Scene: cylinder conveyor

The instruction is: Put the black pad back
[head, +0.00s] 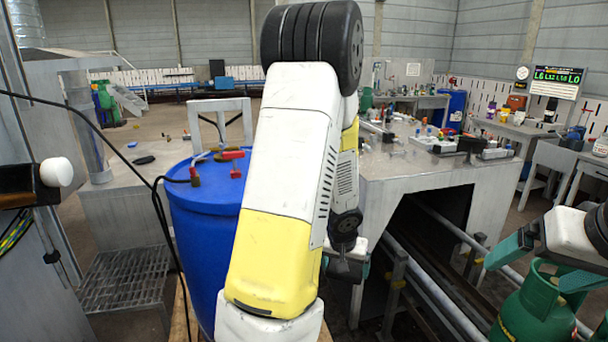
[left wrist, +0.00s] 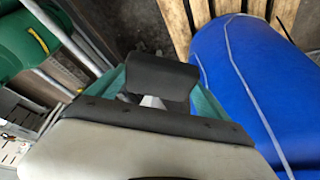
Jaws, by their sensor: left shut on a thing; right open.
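The black pad (left wrist: 161,72) is a dark block between the teal fingers of my left gripper (left wrist: 160,92) in the left wrist view. My left gripper is shut on it and holds it beside the blue drum. In the head view my left arm fills the middle, and a dark piece, perhaps the pad, shows at its lower right end. The fingers there are mostly hidden. My right gripper (head: 538,262) is open and empty at the right edge, above the green gas cylinder (head: 535,308).
The blue drum (head: 203,225) stands left of my left arm, with tools on its lid. It stands by wooden slats (left wrist: 200,12). Metal conveyor rails (head: 430,295) run under the grey workbench (head: 425,180). A black cable hangs at left.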

